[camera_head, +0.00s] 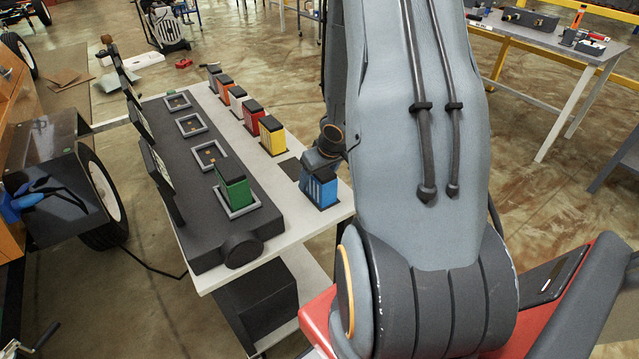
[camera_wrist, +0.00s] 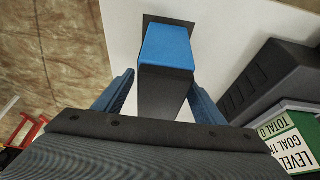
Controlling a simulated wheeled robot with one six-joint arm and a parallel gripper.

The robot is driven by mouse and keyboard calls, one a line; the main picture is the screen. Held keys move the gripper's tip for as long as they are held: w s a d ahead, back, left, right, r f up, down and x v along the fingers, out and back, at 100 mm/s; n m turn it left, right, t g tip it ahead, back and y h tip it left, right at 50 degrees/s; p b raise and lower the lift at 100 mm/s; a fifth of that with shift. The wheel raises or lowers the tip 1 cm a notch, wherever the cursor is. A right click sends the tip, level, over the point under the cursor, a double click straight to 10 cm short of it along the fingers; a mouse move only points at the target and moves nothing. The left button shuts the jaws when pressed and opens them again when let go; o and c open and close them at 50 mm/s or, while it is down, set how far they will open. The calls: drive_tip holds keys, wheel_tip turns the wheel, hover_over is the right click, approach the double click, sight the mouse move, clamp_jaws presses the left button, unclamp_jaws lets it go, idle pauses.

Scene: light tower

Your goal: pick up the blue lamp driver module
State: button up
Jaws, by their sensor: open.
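The blue lamp driver module (camera_head: 318,188) stands upright on the pale tabletop (camera_head: 290,225) near its right edge, beside my arm. In the wrist view the module (camera_wrist: 166,47) shows a blue face and a dark end reaching toward me, with a dark patch around its far end. My gripper (camera_wrist: 160,97) is open, with one blue finger on each side of the module's dark end. Visible gaps lie between the fingers and the module. In the head view my arm hides most of the gripper.
A green module (camera_head: 233,190) sits in a frame on the dark console (camera_head: 200,165), left of the blue one. Yellow (camera_head: 272,136), red (camera_head: 251,116), orange and grey modules stand in a row behind. In the wrist view a green-and-white label panel (camera_wrist: 296,135) lies right of my gripper.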

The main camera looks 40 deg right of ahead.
drive_tip(key=shift+f, duration=0.2)
idle(0.4)
drive_tip(key=c, duration=1.6)
